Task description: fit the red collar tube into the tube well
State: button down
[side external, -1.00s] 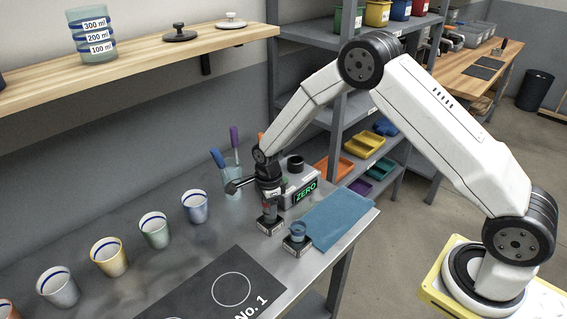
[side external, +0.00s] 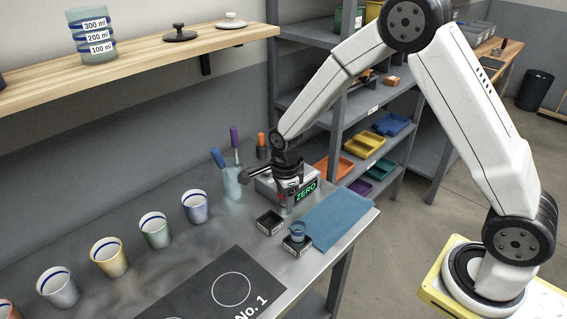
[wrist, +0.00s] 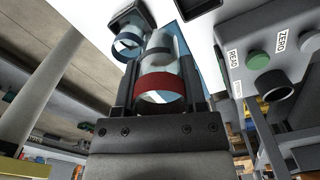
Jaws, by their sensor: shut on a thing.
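The red collar tube (wrist: 162,84) is a clear tube with a red band, held between the fingers of my gripper (wrist: 161,92) in the wrist view. In the side view my gripper (side external: 288,184) is beside the grey box with the green ZERO display (side external: 305,192), raised above the bench. The held tube is mostly hidden there. The tube well (wrist: 272,88) is a black round collar on the box's top, to the right of the held tube in the wrist view, apart from it. My gripper hides the well in the side view.
A black square holder (side external: 270,222) stands empty on the bench. Another next to it holds a blue-collared tube (side external: 298,230), also in the wrist view (wrist: 128,43). A blue cloth (side external: 338,216) lies to the right. A jar with blue and purple handles (side external: 232,182) stands close behind left.

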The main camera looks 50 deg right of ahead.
jog(key=s+r, duration=0.3)
jog(key=s, duration=0.5)
jog(key=shift+d+r, duration=0.15)
jog(key=shift+r, duration=0.15)
jog(key=shift+s, duration=0.2)
dwell(1.0)
jog(key=w+n, duration=0.1)
jog(key=n, duration=0.6)
jog(key=w+d+r+n, duration=0.1)
jog(key=n, duration=0.7)
jog(key=w+d+r+n, duration=0.1)
jog(key=w+n, duration=0.1)
jog(key=n, duration=0.5)
dwell(0.4)
